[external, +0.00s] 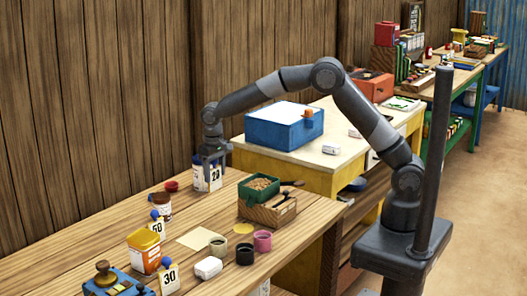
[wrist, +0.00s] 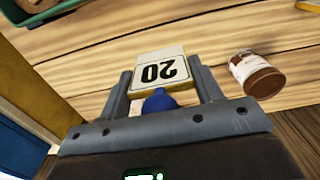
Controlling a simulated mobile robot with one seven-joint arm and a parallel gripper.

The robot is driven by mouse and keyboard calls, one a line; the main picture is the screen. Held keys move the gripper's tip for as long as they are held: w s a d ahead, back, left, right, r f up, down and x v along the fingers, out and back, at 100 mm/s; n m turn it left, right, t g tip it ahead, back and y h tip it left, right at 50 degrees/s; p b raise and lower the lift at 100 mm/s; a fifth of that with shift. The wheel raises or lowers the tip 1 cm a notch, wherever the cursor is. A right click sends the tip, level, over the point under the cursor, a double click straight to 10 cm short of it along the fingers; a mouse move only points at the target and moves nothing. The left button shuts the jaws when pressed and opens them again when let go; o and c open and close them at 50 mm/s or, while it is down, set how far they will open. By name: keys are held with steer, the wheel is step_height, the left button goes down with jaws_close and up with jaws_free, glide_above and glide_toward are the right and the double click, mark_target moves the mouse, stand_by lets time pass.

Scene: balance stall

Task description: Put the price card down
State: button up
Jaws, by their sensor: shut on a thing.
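The price card, white with a black "20" and a blue knob, is between the fingers of my gripper (wrist: 163,92). In the wrist view the price card (wrist: 160,72) appears upside down, with its blue knob towards my palm. In the external view my gripper (external: 212,158) points down over the far side of the wooden table (external: 120,235), and the card (external: 215,175) shows below it. My gripper is shut on the card. I cannot tell whether the card's lower edge touches the table.
A brown jar with a white label (wrist: 257,75) stands beside the card. A green tray (external: 258,187) with brown contents stands right of my gripper. Price cards "50" (external: 157,229) and "30" (external: 170,279) stand nearer. A blue box (external: 284,128) sits on the yellow table.

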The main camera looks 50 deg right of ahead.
steer(key=shift+w+a+f, duration=0.1)
steer(key=shift+a+f, duration=1)
steer(key=shift+f, duration=0.25)
steer(key=shift+w+a+f, duration=0.1)
steer(key=shift+a+f, duration=1)
steer(key=shift+f, duration=0.2)
steer(key=shift+a+f, duration=1.1)
steer(key=shift+f, duration=0.25)
steer(key=shift+f, duration=0.1)
steer(key=o, duration=0.9)
steer(key=shift+o, duration=0.2)
